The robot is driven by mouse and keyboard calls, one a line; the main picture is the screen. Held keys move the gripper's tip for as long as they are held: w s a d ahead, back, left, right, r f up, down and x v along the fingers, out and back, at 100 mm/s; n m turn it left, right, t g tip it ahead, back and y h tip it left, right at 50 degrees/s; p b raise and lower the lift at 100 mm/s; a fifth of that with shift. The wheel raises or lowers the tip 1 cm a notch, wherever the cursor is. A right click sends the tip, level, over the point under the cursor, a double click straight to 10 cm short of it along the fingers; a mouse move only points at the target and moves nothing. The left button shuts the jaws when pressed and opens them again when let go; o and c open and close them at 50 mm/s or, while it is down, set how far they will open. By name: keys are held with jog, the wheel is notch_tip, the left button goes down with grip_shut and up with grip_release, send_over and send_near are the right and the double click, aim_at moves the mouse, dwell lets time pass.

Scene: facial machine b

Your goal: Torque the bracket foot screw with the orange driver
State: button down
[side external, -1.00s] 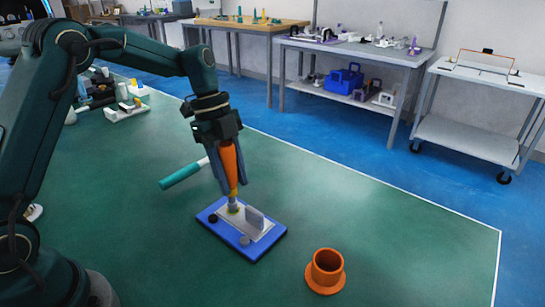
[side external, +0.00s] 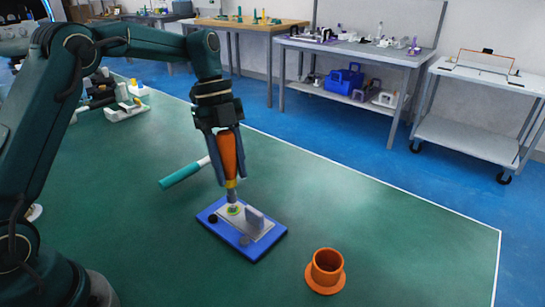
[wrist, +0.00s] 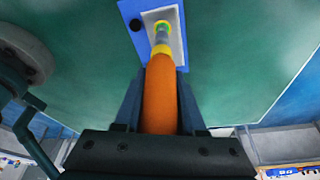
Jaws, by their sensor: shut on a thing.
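My gripper (side external: 230,172) is shut on the orange driver (side external: 229,153), which points down with its shaft nearly upright. The driver's orange handle (wrist: 160,100) also shows between the fingers in the wrist view. Its tip is at a yellow-green ringed spot (side external: 234,209) on the foot of the grey bracket (side external: 257,228). The tip hides the screw head, and I cannot tell whether it touches. The bracket has a flat foot and an upright tab and lies on a blue plate (side external: 268,249). The plate (wrist: 131,12) partly shows in the wrist view.
An orange flanged cup (side external: 326,270) stands empty on the green table (side external: 400,240), right of the plate. A teal-handled tool (side external: 182,174) lies behind and left of the plate. Grey and white parts (side external: 125,108) sit at the table's far left. The right side is clear.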

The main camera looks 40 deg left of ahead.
jog(key=shift+r, duration=1.4)
